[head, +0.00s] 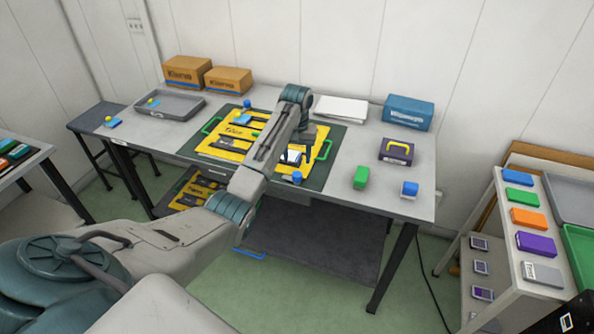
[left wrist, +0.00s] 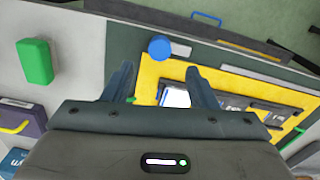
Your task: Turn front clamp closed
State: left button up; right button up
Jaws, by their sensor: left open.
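The front clamp's round blue knob (head: 297,176) sits at the near edge of the yellow board (head: 215,150) on the dark green mat. In the left wrist view the blue knob (left wrist: 160,48) has a short pale bar beside it, along the board's edge. My left gripper (left wrist: 160,82) is open and empty above the board's right part, with the knob ahead of the fingertips and apart from them. In the head view my left gripper (head: 308,154) points down and its arm hides part of the board. Another blue knob (head: 246,104) is at the board's far edge.
A green block (head: 361,177), a blue-and-white block (head: 409,189) and a purple case (head: 396,151) stand right of the mat. A grey tray (head: 170,104) and boxes (head: 187,71) are at the back left. Bare tabletop lies between mat and green block.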

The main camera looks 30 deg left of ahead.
aim_at(297, 174)
pick_arm(q)
notch_tip(297, 174, down, 8)
jog(key=shift+r+p, duration=0.15)
jog(key=shift+p, duration=0.6)
jog(key=c, duration=1)
jog(key=shift+o, duration=0.2)
